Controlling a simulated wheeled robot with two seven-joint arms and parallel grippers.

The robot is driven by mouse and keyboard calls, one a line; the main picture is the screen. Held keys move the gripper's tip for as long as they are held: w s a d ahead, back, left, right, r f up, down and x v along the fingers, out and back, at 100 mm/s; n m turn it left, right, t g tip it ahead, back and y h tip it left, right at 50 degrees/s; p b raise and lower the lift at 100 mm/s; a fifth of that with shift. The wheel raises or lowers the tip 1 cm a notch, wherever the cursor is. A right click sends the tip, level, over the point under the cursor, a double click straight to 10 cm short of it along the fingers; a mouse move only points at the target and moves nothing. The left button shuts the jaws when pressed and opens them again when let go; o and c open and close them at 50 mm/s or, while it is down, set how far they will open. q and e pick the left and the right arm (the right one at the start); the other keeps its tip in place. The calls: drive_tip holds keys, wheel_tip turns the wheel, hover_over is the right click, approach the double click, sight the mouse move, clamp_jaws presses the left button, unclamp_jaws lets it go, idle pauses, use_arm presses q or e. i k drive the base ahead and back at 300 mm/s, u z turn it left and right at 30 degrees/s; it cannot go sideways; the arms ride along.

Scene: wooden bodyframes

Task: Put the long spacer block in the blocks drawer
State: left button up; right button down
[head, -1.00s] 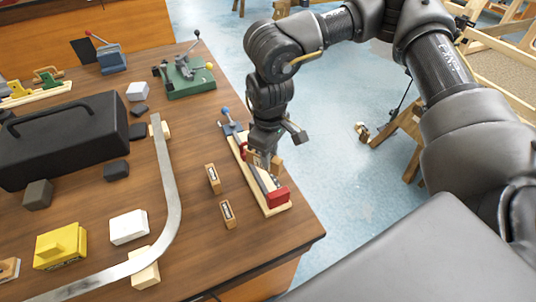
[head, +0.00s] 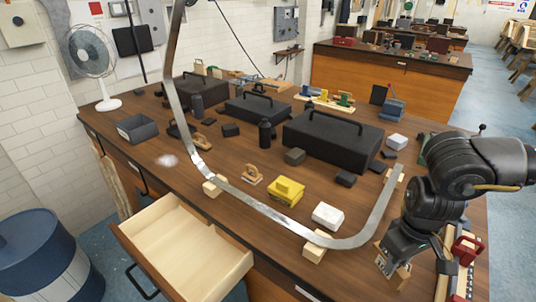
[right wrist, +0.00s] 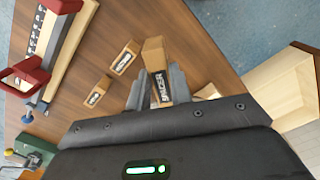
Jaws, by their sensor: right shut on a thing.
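My right gripper (head: 393,266) is low at the right end of the workbench, just left of a clamp fixture. In the right wrist view its fingers (right wrist: 152,92) are shut on the long spacer block (right wrist: 153,52), a wooden block with a dark label reading "SPACER". The block also shows at the fingers in the head view (head: 402,278). An open, empty light-wood drawer (head: 230,262) sticks out from the bench front at lower left; I cannot read a label on it. My left gripper is not in view.
Two small labelled blocks (right wrist: 125,58) (right wrist: 97,91) lie beside the clamp fixture (right wrist: 52,50). A long curved metal strip (head: 280,222) on wooden supports lies between my right gripper and the drawer. A yellow block (head: 286,191) and white block (head: 327,215) stand behind it.

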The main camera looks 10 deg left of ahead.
sight(179, 257)
drive_tip(key=u, duration=0.65)
drive_tip(key=k, duration=0.85)
drive_tip(key=u, duration=1.35)
drive_tip(key=i, duration=1.55)
drive_tip(key=z, duration=0.45)
